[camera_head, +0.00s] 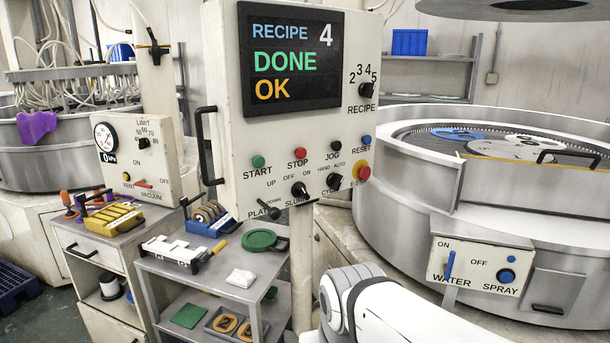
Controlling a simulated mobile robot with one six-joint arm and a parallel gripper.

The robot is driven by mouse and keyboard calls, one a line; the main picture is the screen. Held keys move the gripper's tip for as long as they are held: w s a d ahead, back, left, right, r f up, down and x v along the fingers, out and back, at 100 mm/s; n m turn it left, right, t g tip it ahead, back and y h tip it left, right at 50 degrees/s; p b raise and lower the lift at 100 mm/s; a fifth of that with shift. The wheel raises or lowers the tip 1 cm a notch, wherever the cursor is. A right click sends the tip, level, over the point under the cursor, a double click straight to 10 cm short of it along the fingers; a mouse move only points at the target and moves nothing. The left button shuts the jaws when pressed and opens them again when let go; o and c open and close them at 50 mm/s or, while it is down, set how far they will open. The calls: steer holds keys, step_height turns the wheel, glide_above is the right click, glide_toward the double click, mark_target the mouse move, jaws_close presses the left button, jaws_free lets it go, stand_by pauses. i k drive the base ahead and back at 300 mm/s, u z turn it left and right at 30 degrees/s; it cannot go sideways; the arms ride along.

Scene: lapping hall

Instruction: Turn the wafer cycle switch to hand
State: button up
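The cycle switch (334,182) is a small black knob low on the white control panel (222,150), left of the red emergency stop button. HAND is printed above it to the left and AUTO to the right; its lower label is partly hidden by the knob. The knob is too small to tell surely which way it points. My white arm shows at the bottom, below the panel and apart from the switch in the picture. My gripper is not in view.
The red emergency stop (362,173) sits close right of the switch, the slurry knob (299,190) close left. The panel screen (290,60) reads RECIPE 4, DONE, OK. A handle (207,145) juts from its left side. A water and spray box (478,262) stands right.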

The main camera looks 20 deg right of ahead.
mark_target(334, 180)
steer(key=z, duration=0.25)
steer(key=i, duration=0.85)
steer(key=u, duration=0.2)
